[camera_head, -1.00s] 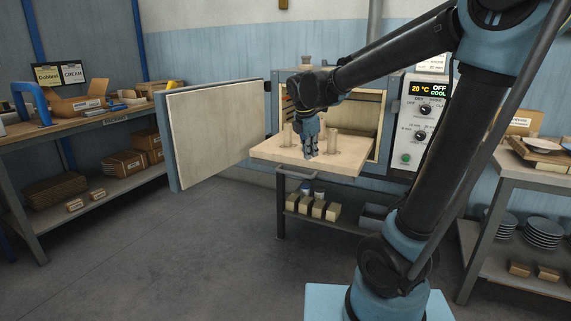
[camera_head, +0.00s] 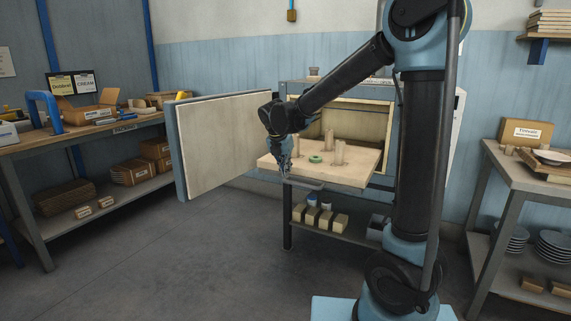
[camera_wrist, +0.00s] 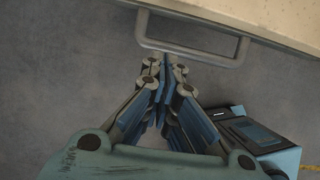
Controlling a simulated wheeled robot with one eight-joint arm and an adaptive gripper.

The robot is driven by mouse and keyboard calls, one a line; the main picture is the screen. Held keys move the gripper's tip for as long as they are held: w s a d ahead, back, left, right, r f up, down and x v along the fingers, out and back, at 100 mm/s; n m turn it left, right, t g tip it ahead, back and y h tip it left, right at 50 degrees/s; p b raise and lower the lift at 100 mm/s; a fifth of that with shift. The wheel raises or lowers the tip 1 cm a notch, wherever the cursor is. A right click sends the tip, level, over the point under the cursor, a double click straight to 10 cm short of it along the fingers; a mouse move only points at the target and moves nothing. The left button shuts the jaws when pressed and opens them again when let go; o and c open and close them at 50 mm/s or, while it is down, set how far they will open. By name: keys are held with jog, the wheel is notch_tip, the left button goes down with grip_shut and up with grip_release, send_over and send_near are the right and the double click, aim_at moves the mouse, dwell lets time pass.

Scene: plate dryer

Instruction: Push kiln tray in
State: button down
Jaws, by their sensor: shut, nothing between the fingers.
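The kiln tray (camera_head: 330,175) is a pale slab that sticks out of the front of the open kiln (camera_head: 355,117). Short posts (camera_head: 340,152) and a small green ring (camera_head: 315,158) are on top of it. A grey bar handle (camera_head: 303,183) runs along its front edge; the handle also shows in the wrist view (camera_wrist: 192,54), with the tray edge (camera_wrist: 270,18) behind it. My gripper (camera_head: 285,174) is at the tray's front left corner, near the handle. In the wrist view my gripper (camera_wrist: 165,62) is shut and empty, its tips close to the handle; contact cannot be told.
The kiln door (camera_head: 222,140) stands wide open on the left. A shelf with several pale blocks (camera_head: 325,217) is below the tray. A workbench (camera_head: 85,135) is at the left and a table (camera_head: 535,168) at the right. The floor in front is clear.

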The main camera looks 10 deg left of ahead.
aim_at(292, 172)
jog(key=x, duration=0.4)
jog(key=shift+w+f, duration=0.15)
jog(key=shift+w, duration=0.05)
jog(key=shift+w+d, duration=0.2)
jog(key=shift+w, duration=0.3)
jog(key=shift+w+d, duration=0.25)
jog(key=shift+w, duration=0.25)
jog(key=shift+w+d, duration=0.25)
jog(key=shift+w, duration=0.45)
jog(key=shift+w+a, duration=0.1)
